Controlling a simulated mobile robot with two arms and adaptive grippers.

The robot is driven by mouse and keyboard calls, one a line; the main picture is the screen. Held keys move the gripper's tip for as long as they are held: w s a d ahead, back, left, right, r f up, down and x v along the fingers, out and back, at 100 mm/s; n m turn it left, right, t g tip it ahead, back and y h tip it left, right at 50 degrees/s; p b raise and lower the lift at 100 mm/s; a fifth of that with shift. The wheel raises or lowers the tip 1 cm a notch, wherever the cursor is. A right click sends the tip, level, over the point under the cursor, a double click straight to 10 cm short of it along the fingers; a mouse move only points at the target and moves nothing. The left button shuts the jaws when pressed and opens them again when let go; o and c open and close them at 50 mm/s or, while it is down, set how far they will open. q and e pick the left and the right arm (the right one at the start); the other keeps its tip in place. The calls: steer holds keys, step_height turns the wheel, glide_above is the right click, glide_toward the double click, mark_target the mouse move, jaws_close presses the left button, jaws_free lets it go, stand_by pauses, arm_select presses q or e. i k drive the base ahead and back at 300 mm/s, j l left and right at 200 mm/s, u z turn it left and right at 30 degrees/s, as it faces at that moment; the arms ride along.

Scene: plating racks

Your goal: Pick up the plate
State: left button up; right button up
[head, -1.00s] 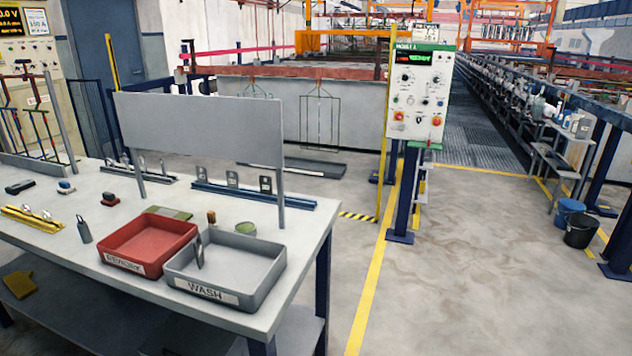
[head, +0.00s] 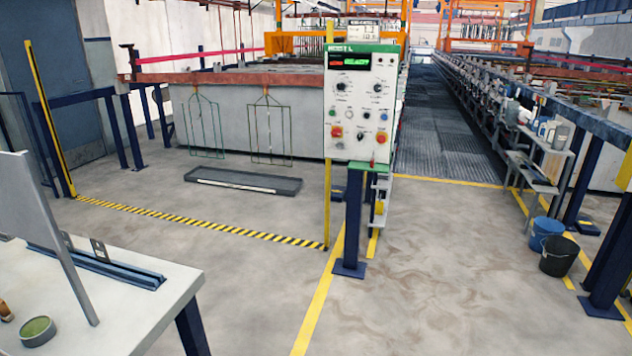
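Neither of my grippers is in the head view. On the part of the work table (head: 150,318) in view stands a blue rail (head: 110,268) with a small grey plate-like piece with a hole (head: 99,250) upright in it. I cannot tell whether this is the task's plate. A small round tin with green contents (head: 37,330) sits at the table's front left.
A control box (head: 361,105) on a blue post (head: 352,220) stands mid-floor. Behind a yellow-black floor stripe (head: 200,222) are a flat grey tray (head: 243,180) and hanging wire racks (head: 270,133). Blue and black buckets (head: 559,257) stand at right. The front right floor is clear.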

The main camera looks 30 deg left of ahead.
mark_target(100, 251)
steer(key=i+u, duration=0.75)
steer(key=i+l+u, duration=0.2)
steer(key=u, duration=0.2)
steer(key=i+l+u, duration=0.45)
steer(key=u, duration=0.35)
steer(key=i+l+u, duration=0.2)
steer(key=u, duration=0.25)
steer(key=i+l+u, duration=0.1)
steer(key=u, duration=0.4)
steer(key=l+u, duration=0.45)
steer(key=i+j, duration=0.05)
